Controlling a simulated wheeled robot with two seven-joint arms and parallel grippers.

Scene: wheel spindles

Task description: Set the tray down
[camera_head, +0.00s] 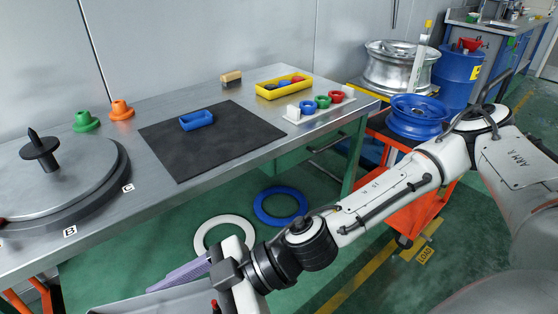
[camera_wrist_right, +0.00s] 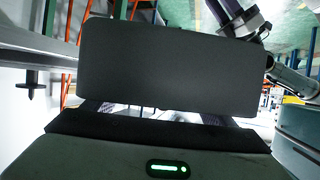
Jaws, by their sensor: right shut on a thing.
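A grey tray (camera_head: 150,304) shows only in part at the bottom edge of the head view, low in front of the table. My right arm reaches down to it from the right, with its wrist beside the tray's right end. In the right wrist view my right gripper (camera_wrist_right: 155,110) is shut, and a dark grey panel (camera_wrist_right: 170,68) fills the space before it. This seems to be part of the held tray.
The metal table (camera_head: 165,188) carries a black mat (camera_head: 215,140), a small blue tray (camera_head: 196,121), a yellow tray (camera_head: 285,87) and a large disc with a spindle (camera_head: 40,150). White (camera_head: 224,222) and blue (camera_head: 280,220) rings show over the green floor. A red cart (camera_head: 425,200) stands right.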

